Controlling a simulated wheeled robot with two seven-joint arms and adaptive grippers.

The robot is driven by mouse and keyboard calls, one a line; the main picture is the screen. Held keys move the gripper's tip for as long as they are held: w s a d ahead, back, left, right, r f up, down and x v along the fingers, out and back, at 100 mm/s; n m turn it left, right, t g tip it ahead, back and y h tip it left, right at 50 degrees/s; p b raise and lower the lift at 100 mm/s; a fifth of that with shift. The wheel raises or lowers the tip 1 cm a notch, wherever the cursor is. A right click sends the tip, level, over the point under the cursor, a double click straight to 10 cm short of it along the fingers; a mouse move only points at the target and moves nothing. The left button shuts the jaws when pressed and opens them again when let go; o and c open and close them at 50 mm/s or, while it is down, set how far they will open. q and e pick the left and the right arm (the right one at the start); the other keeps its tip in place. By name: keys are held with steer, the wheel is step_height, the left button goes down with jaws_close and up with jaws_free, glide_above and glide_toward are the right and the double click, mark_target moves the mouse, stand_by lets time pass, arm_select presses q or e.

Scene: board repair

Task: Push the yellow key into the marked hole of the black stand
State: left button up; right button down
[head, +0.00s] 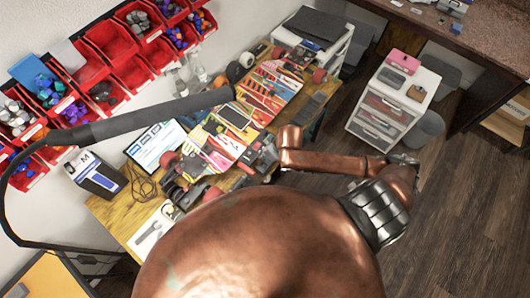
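I cannot make out the yellow key or the black stand with its marked hole; they are too small or hidden in the clutter on the wooden workbench (111,216). My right arm bends in from the right, and its dark gripper (258,156) is over the right part of the bench. The fingers are too small and dark to tell whether they are open or shut.
A dark tube (160,113) spans above the bench. Red bins (110,38) line the wall. A white drawer unit (388,118) stands right, with bare floor (470,215) before it.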

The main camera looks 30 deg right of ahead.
steer(key=shift+f+b, duration=0.8)
steer(key=shift+f, duration=1.9)
steer(key=shift+f, duration=0.75)
steer(key=shift+p, duration=0.65)
steer(key=shift+f, duration=0.4)
steer(key=shift+f+p, duration=0.1)
steer(key=shift+p, duration=0.6)
steer(key=shift+f, duration=0.5)
stand_by(1.1)
steer(key=c, duration=1.7)
jaws_free()
steer(key=shift+c, duration=0.2)
